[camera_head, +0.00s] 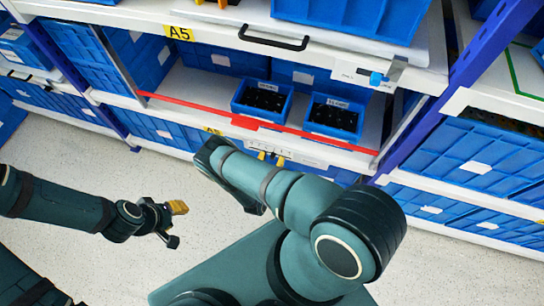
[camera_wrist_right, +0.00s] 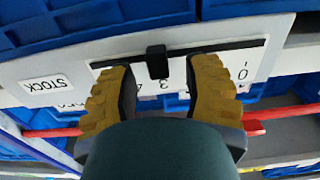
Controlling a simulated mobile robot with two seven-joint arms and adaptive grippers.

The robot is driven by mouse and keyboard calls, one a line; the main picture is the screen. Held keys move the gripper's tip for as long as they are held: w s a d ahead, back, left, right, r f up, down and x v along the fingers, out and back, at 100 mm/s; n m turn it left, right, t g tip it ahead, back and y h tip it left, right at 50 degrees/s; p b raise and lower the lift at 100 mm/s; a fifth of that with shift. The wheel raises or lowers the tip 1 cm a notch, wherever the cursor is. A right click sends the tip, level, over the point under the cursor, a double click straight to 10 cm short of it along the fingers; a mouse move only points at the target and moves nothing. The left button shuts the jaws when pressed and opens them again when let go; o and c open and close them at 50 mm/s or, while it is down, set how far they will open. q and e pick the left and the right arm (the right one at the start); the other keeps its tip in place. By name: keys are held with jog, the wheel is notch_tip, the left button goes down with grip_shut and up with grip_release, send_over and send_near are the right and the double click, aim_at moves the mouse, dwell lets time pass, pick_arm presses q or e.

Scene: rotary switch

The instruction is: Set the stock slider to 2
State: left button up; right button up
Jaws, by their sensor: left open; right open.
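The stock slider shows in the right wrist view as a black knob (camera_wrist_right: 157,62) on a dark horizontal slot in a white panel with a STOCK label (camera_wrist_right: 46,86). The scale is upside down there. The knob stands near the 3; a 0 shows at the right end, and my right finger hides marks between. My right gripper (camera_wrist_right: 158,82) is open, its yellow fingers on either side of the knob with a visible gap at each side. In the head view its yellow fingertips (camera_head: 271,158) are at the lower shelf edge, partly behind my right arm. My left gripper (camera_head: 176,224) is open and empty over the floor.
A red bar (camera_head: 245,122) runs along the shelf front above. Two blue bins (camera_head: 262,98) of dark parts stand on that shelf. A blue post (camera_head: 452,88) stands right. Floor at left is clear.

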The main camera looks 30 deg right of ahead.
aim_at(266, 150)
grip_shut()
jog(key=shift+w+a, duration=1)
jog(key=shift+w, duration=0.2)
jog(key=shift+o, duration=0.4)
grip_release()
jog(key=shift+r, duration=0.1)
notch_tip(266, 150, up, 10)
jog(key=shift+f, duration=0.1)
jog(key=shift+d, duration=0.1)
